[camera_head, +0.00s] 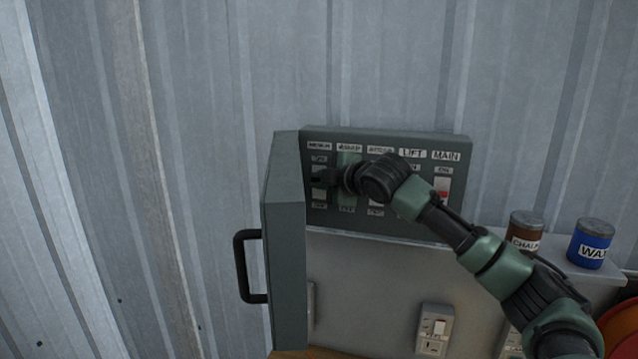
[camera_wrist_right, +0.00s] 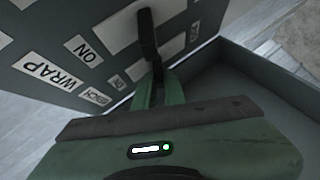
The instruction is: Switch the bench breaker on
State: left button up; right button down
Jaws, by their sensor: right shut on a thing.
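The green breaker panel (camera_head: 450,140) is on the wall, with a row of labelled breakers. The leftmost breaker (camera_head: 319,196), under a label that seems to read BENCH, is partly covered by my right gripper (camera_head: 322,178). My left gripper is not in view.
The panel's open door (camera_head: 284,245) with a black handle (camera_head: 240,265) stands just left of the gripper. Other breakers, such as MAIN (camera_head: 442,188), sit to the right. A brown can (camera_head: 525,232) and a blue can (camera_head: 590,243) stand on a ledge at right.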

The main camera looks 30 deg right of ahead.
dwell(0.4)
jog(key=c, duration=1.8)
grip_release()
jog(key=shift+o, duration=0.2)
jog(key=b+v, duration=0.3)
jog(key=v, duration=0.4)
jog(key=shift+s+b, duration=0.3)
jog(key=shift+b, duration=0.1)
jog(key=shift+r, duration=0.1)
